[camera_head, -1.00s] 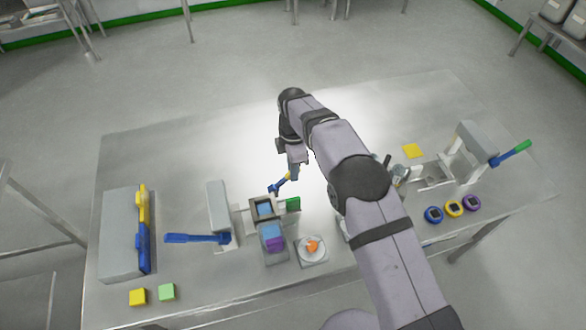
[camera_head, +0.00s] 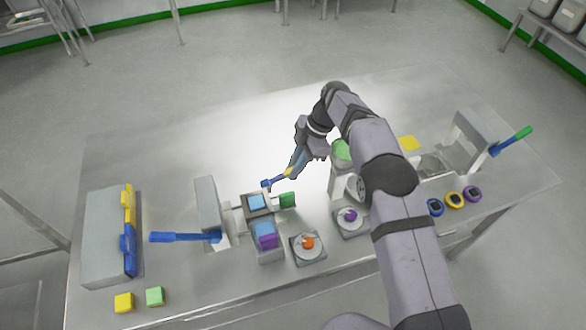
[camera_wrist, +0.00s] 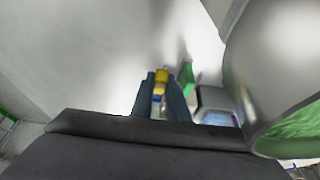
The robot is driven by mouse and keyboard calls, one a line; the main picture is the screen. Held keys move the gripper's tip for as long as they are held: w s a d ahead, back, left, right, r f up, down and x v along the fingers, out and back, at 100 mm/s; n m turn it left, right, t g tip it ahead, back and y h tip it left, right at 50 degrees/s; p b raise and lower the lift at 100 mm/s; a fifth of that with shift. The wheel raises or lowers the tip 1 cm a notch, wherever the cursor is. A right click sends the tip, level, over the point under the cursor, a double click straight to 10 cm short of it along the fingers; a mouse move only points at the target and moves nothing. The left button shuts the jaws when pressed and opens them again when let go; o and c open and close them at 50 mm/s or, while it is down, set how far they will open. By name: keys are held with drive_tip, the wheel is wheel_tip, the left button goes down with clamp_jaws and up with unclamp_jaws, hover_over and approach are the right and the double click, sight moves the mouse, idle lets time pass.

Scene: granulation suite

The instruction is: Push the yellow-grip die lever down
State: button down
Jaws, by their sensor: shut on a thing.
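The die lever shows in the head view as a short blue arm (camera_head: 270,183) with a yellow grip (camera_head: 289,172), sticking up to the right behind a small grey die box (camera_head: 247,205) with a light blue top. My gripper (camera_head: 292,168) comes down from the upper right, tilted, with its fingertips at the yellow grip. In the wrist view the yellow grip (camera_wrist: 161,77) sits between the two dark fingers (camera_wrist: 160,95), with a bit of blue below it. My gripper is shut on the yellow grip. The lever's pivot is hard to make out.
A grey vessel with green contents (camera_head: 341,149) stands close right of my gripper and looms large in the wrist view (camera_wrist: 275,60). A long blue-handled lever (camera_head: 185,237) lies left. The table behind the lever is clear.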

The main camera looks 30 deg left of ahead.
drive_tip(key=c, duration=1.7)
unclamp_jaws()
drive_tip(key=shift+r, duration=0.1)
drive_tip(key=shift+b+v, duration=0.95)
drive_tip(key=shift+v, duration=2.65)
